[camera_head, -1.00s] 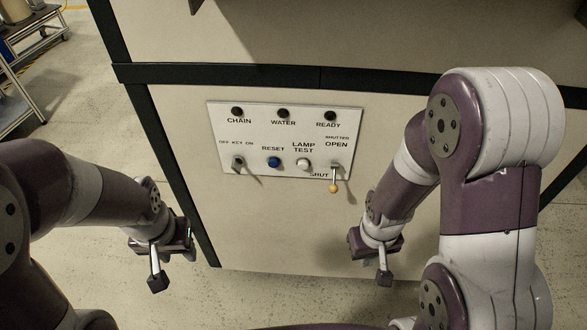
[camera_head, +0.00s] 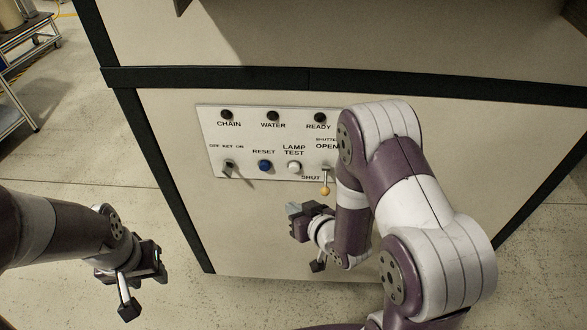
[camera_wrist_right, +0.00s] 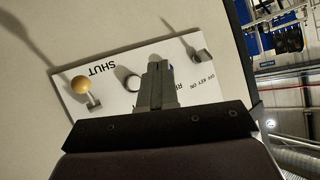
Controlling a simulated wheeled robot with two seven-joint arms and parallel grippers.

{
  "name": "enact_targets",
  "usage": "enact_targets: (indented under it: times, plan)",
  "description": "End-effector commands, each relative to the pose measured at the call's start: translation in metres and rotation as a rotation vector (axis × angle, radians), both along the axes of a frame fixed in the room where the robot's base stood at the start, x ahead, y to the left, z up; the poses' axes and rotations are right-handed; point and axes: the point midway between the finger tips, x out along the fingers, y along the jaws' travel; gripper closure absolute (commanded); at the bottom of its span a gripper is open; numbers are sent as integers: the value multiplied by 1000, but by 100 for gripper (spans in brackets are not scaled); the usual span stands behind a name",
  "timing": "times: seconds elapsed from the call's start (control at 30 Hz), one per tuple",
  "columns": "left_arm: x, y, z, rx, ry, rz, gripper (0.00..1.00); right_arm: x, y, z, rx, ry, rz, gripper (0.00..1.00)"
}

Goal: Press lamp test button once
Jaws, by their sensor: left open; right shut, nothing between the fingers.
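The white lamp test button (camera_head: 294,167) sits on the white control panel (camera_head: 205,140), between the blue reset button (camera_head: 264,166) and the shutter lever (camera_head: 325,188). In the right wrist view the lamp test button (camera_wrist_right: 130,80) shows just left of the fingertips, partly hidden. My right gripper (camera_head: 294,209) is shut and empty, below the panel in the head view and apart from the button. Its closed fingers also show in the right wrist view (camera_wrist_right: 155,68), pointing toward the panel. My left gripper (camera_head: 162,265) is open and empty, low at the left, away from the panel.
The key switch (camera_head: 229,167) is at the panel's left. Three dark lamps, chain (camera_head: 227,115), water (camera_head: 273,116) and ready (camera_head: 320,117), line its top. The shutter lever's ball knob hangs close above my right gripper. A metal cart (camera_head: 25,60) stands far left.

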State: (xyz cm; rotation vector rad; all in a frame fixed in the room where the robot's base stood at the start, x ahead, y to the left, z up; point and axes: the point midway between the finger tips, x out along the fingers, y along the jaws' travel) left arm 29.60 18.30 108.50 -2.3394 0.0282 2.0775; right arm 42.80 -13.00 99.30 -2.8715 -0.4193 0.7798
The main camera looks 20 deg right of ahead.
Motion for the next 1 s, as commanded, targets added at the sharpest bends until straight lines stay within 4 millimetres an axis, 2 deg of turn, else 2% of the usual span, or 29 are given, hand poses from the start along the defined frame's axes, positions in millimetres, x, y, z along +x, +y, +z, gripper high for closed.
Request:
enact_targets:
  times: [0.17, 0.63, 0.8, 1.0]
  plan:
    - [0, 0, 0, 0, 0, 0, 57, 10, -3, 0, 0, -2, -1, 100]
    - [0, 0, -5, 0, 0, 0, 57, 70, -23, -1, 0, -1, -1, 100]
    - [0, 0, -5, 0, 0, 0, 57, 81, -26, 0, -1, 0, 0, 100]
    - [0, 0, -5, 0, 0, 0, 57, 84, -27, 0, -1, 2, 0, 100]
